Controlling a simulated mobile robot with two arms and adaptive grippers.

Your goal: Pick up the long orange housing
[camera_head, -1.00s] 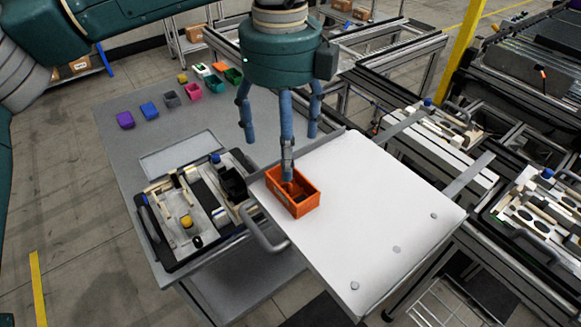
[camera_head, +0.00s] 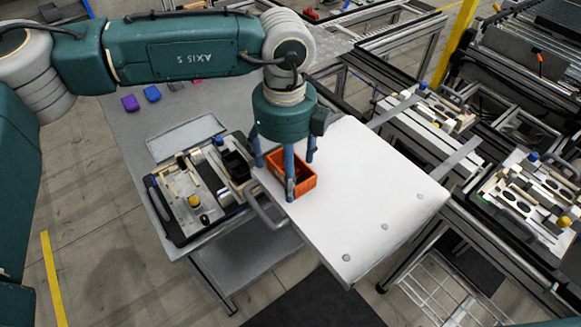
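The orange housing (camera_head: 304,184) is an open-topped box with a dark inside. It sits on the left edge area of the white board, and fingers partly hide it. My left gripper (camera_head: 288,172) is pointing down right over it, with its blue fingers spread apart. One finger stands in front of the housing's near left side, one is at its far right and one is off to its left. Whether any finger touches the housing cannot be told. My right gripper is not in view.
The white board (camera_head: 367,190) is otherwise clear apart from small round studs. A black-edged fixture tray (camera_head: 165,207) with pale blocks lies to the left. Purple (camera_head: 130,103) and blue (camera_head: 152,93) bins stand behind on the grey table. Metal conveyor frames fill the right.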

